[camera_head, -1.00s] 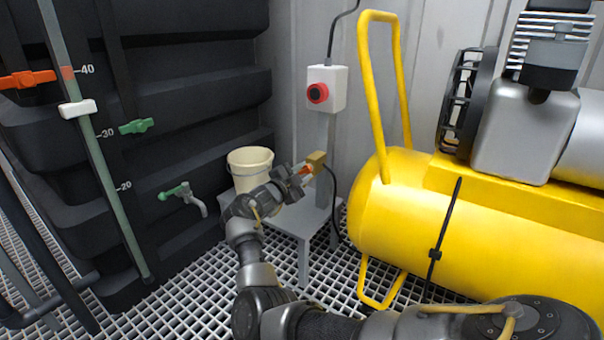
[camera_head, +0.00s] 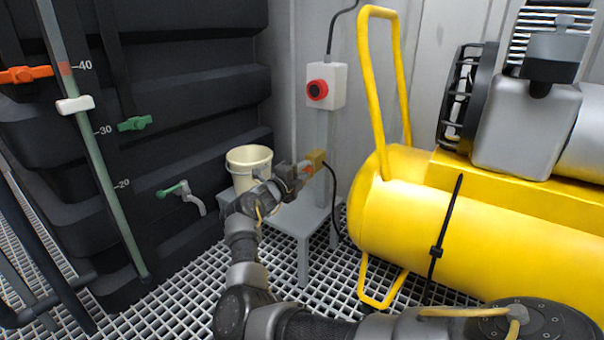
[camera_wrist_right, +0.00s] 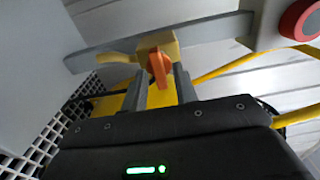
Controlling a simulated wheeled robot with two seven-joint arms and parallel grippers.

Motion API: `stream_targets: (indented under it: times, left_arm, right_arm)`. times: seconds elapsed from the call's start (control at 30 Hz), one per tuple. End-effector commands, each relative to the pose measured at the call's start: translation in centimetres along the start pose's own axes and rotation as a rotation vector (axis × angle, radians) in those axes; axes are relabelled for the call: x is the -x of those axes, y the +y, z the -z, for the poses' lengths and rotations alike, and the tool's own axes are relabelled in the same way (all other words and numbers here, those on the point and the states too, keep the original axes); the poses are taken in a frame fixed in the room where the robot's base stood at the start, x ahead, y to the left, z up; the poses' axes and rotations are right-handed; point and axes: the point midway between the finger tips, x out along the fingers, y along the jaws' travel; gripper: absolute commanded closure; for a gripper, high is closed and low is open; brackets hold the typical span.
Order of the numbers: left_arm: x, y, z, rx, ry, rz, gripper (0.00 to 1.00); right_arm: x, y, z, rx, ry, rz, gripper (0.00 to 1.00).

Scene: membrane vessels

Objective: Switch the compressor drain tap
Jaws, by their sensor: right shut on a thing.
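The compressor drain tap has a brass-coloured body (camera_head: 318,158) beside the left end of the yellow tank; it also shows in the right wrist view (camera_wrist_right: 150,42). Its orange handle (camera_wrist_right: 159,67) sits between the two fingers of my right gripper (camera_wrist_right: 161,74), which is shut on it. In the head view my right gripper (camera_head: 303,171) reaches the tap from the left, and only a little of the orange shows. The handle's exact angle is hard to tell in the head view. My left gripper is not in view.
The yellow compressor (camera_head: 470,235) fills the right side. A white box with a red button (camera_head: 318,90) is on a post above the tap. A cream bucket (camera_head: 249,166) stands on a grey stand (camera_head: 303,222). A black tank with green taps (camera_head: 135,124) is at the left.

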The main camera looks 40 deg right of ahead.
Motion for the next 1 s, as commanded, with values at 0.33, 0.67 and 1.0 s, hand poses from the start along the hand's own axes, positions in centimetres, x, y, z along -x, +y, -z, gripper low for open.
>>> stream_targets:
  times: [0.33,0.67,1.0]
  left_arm:
    - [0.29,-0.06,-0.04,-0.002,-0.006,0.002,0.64]
    - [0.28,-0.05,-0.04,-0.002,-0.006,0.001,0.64]
    - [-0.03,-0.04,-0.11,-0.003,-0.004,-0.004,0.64]
  right_arm:
    - [0.15,0.36,0.00,-0.008,0.000,-0.007,0.94]
    - [0.09,0.22,0.00,-0.009,0.000,-0.004,0.66]
    - [0.02,-0.01,0.01,0.020,0.000,-0.001,0.66]
